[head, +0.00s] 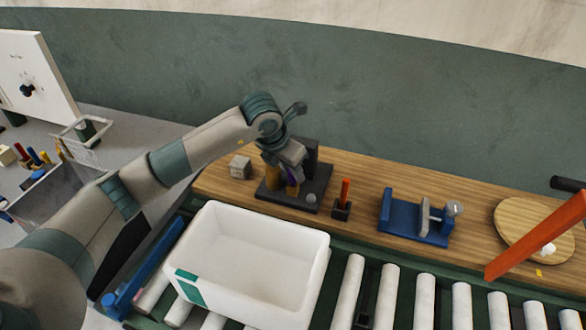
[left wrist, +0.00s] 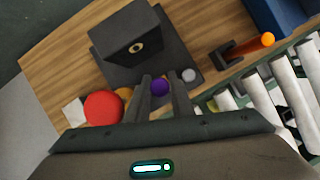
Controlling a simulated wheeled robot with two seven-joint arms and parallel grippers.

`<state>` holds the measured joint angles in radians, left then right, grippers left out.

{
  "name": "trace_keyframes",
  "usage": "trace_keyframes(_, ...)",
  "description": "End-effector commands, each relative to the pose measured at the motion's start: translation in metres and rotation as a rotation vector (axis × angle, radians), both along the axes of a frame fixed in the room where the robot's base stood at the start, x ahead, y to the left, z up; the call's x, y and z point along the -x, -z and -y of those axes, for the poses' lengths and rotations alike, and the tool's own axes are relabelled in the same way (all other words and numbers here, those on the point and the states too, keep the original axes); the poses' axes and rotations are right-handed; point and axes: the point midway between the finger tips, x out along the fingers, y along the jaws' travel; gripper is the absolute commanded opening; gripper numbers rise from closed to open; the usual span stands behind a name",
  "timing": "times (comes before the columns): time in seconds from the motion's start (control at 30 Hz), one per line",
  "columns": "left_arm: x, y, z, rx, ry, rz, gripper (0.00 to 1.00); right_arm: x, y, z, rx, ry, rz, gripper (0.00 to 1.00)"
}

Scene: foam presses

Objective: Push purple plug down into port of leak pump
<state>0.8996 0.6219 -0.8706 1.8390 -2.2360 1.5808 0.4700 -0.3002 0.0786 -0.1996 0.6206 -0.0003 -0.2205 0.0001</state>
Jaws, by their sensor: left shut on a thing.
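The leak pump is a dark grey block with a flat base (head: 311,191) on the wooden bench; its upright block (left wrist: 133,42) with a small round port-like ring shows in the left wrist view. My left gripper (head: 291,186) is over the base, pointing down. Its fingers are shut on the purple plug (left wrist: 159,88), whose round top shows between them in the left wrist view. Whether the plug's lower end is in a port is hidden. A grey-white knob (left wrist: 189,75) sits on the base beside the fingers. My right gripper is not in view.
A red round top (left wrist: 103,107) and a yellow post (head: 272,176) stand close to the gripper. A pale cube (head: 240,167), an orange-handled tool in a dark holder (head: 342,209) and a blue clamp (head: 408,220) flank the pump. A white bin (head: 322,243) sits on the rollers in front.

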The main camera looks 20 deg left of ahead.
Motion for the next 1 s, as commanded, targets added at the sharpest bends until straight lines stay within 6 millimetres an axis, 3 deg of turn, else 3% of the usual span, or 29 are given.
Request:
trace_keyframes(0.47,-0.0004,0.009,0.0002,0.001,0.0,0.002,0.0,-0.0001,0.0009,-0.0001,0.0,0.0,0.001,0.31)
trace_keyframes(0.5,-0.0003,0.0082,0.0,0.001,0.0,0.002,0.26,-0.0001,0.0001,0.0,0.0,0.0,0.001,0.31)
trace_keyframes(0.53,-0.0004,0.0078,0.0,0.001,0.0,0.002,0.29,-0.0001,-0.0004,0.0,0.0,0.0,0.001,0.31)
trace_keyframes(1.0,0.0,0.0038,-0.0003,0.001,0.0,0.002,0.29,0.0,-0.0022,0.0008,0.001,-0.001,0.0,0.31)
